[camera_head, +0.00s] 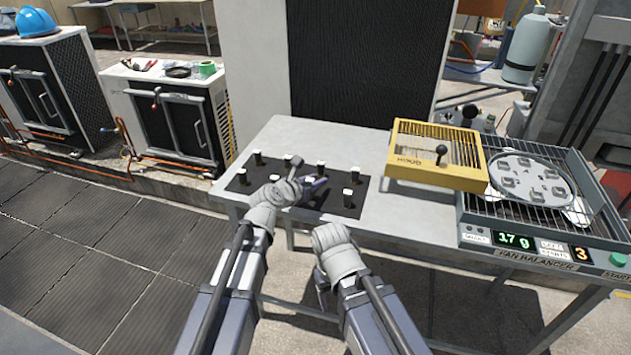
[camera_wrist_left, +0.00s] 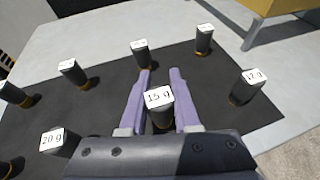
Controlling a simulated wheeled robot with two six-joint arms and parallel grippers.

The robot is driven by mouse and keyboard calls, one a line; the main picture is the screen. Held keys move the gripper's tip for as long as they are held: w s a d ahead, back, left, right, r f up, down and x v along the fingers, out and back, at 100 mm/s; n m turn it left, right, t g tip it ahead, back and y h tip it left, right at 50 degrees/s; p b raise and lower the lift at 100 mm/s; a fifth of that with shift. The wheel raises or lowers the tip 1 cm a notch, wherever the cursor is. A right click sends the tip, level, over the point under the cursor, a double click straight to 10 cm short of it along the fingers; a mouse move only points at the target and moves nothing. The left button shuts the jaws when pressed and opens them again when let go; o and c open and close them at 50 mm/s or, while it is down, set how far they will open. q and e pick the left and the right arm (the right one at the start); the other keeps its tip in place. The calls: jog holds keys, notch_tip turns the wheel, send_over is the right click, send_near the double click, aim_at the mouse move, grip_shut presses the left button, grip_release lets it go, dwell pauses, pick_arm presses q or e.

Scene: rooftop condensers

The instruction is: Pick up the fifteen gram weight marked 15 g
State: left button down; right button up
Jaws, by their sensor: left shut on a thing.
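The fifteen gram weight (camera_wrist_left: 159,106) is a dark cylinder with a white top marked 15 g. It sits between the purple fingers of my left gripper (camera_wrist_left: 160,90), which are shut on it. In the head view my left gripper (camera_head: 316,186) is low over the black mat (camera_head: 325,205), and I cannot pick out the held weight there. Whether it still touches the mat is unclear. My right arm hangs in front of the table; its gripper (camera_head: 322,285) is mostly hidden behind its wrist, empty or not I cannot tell.
Several similar weights stand around, including one marked 20 g (camera_wrist_left: 54,141) and one at right (camera_wrist_left: 248,87) with a hard-to-read label.

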notch_tip(320, 180, up, 9)
jog(key=p, duration=0.7)
jog(key=shift+f+p, duration=0.2)
jog(key=shift+p, duration=0.15)
